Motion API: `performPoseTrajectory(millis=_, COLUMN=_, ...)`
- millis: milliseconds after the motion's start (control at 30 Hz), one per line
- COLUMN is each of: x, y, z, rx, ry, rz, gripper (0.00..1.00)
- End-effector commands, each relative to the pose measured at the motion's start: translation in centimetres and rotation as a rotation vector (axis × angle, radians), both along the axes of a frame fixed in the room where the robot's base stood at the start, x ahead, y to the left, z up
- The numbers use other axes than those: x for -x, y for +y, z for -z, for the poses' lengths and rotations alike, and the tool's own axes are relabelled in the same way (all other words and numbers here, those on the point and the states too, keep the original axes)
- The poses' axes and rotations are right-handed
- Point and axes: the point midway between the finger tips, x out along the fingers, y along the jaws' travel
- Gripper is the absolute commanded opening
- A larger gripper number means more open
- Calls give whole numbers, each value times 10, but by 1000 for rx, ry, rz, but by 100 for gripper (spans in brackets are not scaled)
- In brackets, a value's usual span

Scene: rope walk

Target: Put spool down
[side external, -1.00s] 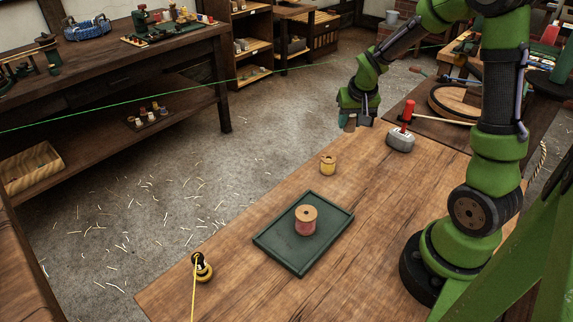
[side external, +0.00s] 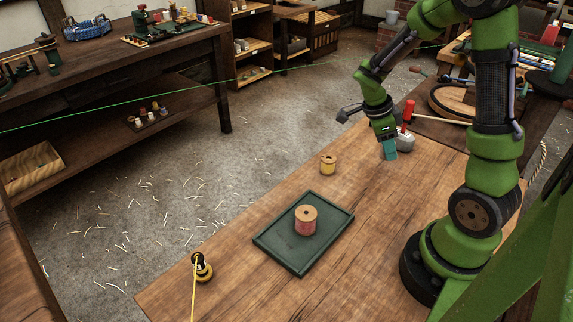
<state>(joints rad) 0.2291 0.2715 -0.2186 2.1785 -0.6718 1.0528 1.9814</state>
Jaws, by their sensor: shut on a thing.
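My gripper (side external: 385,135) is above the far part of the wooden bench, in front of the grey weight. It is shut on a small teal spool (side external: 390,152), whose ends are partly hidden by the jaws. The spool looks held off the bench, but its exact height is hard to tell. A pink spool with wooden ends (side external: 306,221) stands upright on the dark green tray (side external: 273,240), nearer the camera than my gripper. A yellow spool (side external: 328,164) stands on the bench to the left of my gripper.
A grey weight (side external: 405,143) and a red-headed mallet (side external: 408,110) are just behind my gripper. A black and yellow line guide (side external: 203,268) sits at the bench's near left. The bench (side external: 385,215) is clear between the tray and my arm base.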

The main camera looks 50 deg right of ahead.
Motion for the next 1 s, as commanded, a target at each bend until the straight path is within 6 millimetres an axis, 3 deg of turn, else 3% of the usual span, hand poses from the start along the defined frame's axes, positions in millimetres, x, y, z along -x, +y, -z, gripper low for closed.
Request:
performPoseTrajectory(millis=100, x=1, y=0, z=20, rx=-2, ry=6, rz=2, gripper=6)
performPoseTrajectory(millis=467, x=1, y=0, z=62, rx=-2, ry=3, rz=-1, gripper=6)
performPoseTrajectory(millis=867, x=0, y=0, z=67, rx=-2, ry=0, rz=-3, gripper=6)
performPoseTrajectory(millis=900, x=0, y=0, z=67, rx=-1, ry=-2, rz=-2, gripper=40)
performPoseTrajectory(millis=1000, x=0, y=0, z=67, rx=-2, ry=-1, rz=-2, gripper=55)
